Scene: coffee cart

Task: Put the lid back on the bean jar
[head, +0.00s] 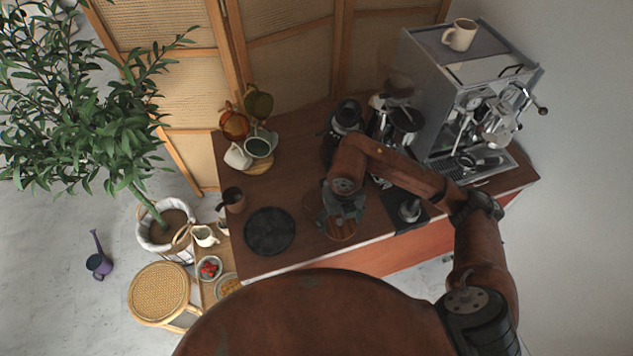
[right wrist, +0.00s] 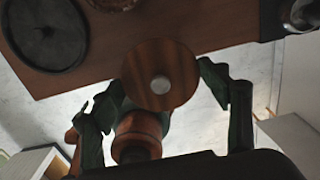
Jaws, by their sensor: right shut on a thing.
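The lid (head: 341,229) is a round wooden disc near the counter's front edge. It also shows in the right wrist view (right wrist: 148,58), with a pale round knob at its middle facing the camera. My right gripper (head: 342,212) is shut on the lid, with a finger on either side of it in the wrist view. The bean jar (head: 314,205) seems to stand just left of the gripper, partly hidden by it. Only a round part of the jar (right wrist: 115,3) shows at the top edge of the wrist view. My left gripper is not in view.
A black round mat (head: 270,231) lies left of the jar. A tamper (head: 410,210) on a dark mat stands to the right. A grinder (head: 347,117) and the espresso machine (head: 470,105) stand behind. Cups (head: 258,147) stand at the back left.

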